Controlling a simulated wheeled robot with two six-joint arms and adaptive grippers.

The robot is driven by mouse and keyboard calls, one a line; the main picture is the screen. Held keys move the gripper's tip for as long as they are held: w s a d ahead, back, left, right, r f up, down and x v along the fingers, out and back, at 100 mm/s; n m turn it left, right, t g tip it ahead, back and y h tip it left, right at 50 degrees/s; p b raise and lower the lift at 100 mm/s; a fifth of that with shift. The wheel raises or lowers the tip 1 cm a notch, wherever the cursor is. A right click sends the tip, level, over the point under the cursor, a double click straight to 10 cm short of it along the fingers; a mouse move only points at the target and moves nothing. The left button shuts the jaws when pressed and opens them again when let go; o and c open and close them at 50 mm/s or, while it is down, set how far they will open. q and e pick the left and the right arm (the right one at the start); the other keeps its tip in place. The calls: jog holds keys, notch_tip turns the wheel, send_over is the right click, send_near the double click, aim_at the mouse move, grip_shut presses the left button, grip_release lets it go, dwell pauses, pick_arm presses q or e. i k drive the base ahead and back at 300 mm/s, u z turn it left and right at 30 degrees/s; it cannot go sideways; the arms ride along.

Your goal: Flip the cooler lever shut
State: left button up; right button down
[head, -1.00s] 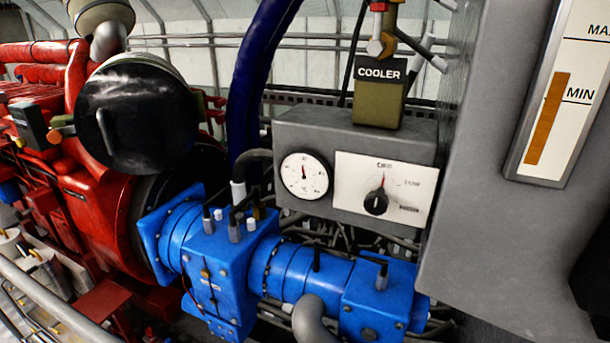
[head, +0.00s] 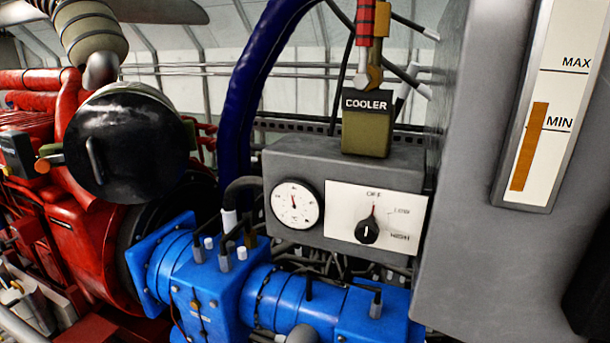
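The olive-green block labelled COOLER (head: 367,124) stands on top of a grey box, right of the middle in the head view. Above it is a brass fitting (head: 374,75). Neither of my grippers is in view, and nothing touches the lever.
The grey box (head: 300,160) carries a round gauge (head: 295,204) and a white dial panel (head: 340,213) with a black knob. A large grey cabinet (head: 460,240) with a MAX/MIN level strip stands close at right. Blue pump housings lie below; red engine and a dark blue hose are left.

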aim_at(364, 37)
jog(key=z, duration=0.3)
jog(key=k, duration=1.1)
jog(key=z, duration=0.3)
jog(key=k, duration=0.75)
jog(key=z, duration=0.05)
